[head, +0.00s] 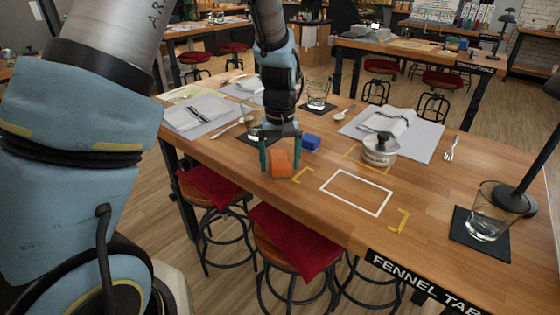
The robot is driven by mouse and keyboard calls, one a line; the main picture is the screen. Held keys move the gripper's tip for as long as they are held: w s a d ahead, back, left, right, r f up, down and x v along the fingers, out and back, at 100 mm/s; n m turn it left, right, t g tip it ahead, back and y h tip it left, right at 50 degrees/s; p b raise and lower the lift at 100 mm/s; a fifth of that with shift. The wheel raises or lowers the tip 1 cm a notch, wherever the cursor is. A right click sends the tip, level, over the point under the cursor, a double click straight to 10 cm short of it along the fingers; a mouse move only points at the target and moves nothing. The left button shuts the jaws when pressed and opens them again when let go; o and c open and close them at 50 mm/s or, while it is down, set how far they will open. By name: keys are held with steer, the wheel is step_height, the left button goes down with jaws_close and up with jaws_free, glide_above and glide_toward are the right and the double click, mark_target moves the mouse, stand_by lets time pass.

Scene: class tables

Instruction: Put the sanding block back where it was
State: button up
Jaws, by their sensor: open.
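An orange block (279,164) is near the table's front edge, tilted in the picture. My gripper (280,170) points down over it, its two dark green fingers open on either side, with small gaps visible. No label shows which block is the sanding block. A white taped rectangle (329,192) on the tabletop is empty. Yellow corner marks lie around it, one (400,222) at its right.
A lidded pot (380,150) stands behind the white rectangle. A glass (487,212) and a black lamp (518,200) stand at the right. Another glass (318,94) is behind the gripper. Stools with red cloths (290,238) are below the front edge.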

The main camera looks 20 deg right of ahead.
mark_target(280, 159)
step_height(280, 159, up, 12)
steer(key=b, duration=0.2)
steer(key=s+a+f+n, duration=0.1)
steer(key=a+f, duration=0.1)
steer(key=a, duration=1.3)
steer(key=s+a+f+n+t, duration=0.1)
steer(key=s+a+f, duration=0.1)
steer(key=a, duration=1.3)
steer(key=shift+s+f+t, duration=0.2)
steer(key=shift+f+t, duration=0.1)
steer(key=shift+f, duration=0.55)
